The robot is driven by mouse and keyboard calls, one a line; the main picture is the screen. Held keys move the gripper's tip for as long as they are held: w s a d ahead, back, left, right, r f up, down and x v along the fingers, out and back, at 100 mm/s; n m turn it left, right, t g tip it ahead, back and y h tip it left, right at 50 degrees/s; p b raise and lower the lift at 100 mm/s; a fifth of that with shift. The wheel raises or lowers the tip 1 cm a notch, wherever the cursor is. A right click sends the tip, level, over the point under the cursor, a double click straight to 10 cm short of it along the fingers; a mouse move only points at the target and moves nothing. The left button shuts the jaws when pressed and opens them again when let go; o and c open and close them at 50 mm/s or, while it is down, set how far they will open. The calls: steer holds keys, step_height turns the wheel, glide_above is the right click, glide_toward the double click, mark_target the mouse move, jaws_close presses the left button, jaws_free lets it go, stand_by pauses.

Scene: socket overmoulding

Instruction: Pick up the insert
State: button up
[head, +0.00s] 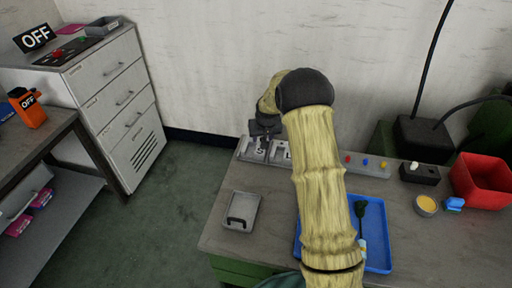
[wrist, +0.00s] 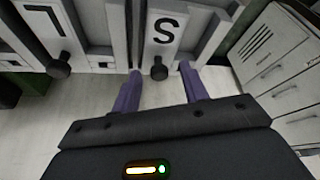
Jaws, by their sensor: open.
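A light insert marked S (wrist: 163,30) with a black round knob (wrist: 159,71) sits in a grey rack (wrist: 98,50) at the top of the wrist view. My gripper (wrist: 158,80) is open, with one purple finger on each side of the S knob. The knob appears between the fingertips, with gaps on both sides. In the head view, my gripper (head: 264,128) is over the rack at the table's back left and partly hides the S insert (head: 259,149).
A grey handled container (head: 240,211) lies on the table (head: 430,255) at the left. A blue tray (head: 378,248) is partly behind my arm. Coloured buttons (head: 365,164), a black box (head: 419,173) and a red bin (head: 482,180) stand right. Drawers (head: 112,95) stand left.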

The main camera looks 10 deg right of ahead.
steer(key=shift+c, duration=0.4)
jaws_close()
steer(key=shift+s+a, duration=0.1)
stand_by(0.3)
steer(key=shift+r, duration=0.1)
stand_by(0.6)
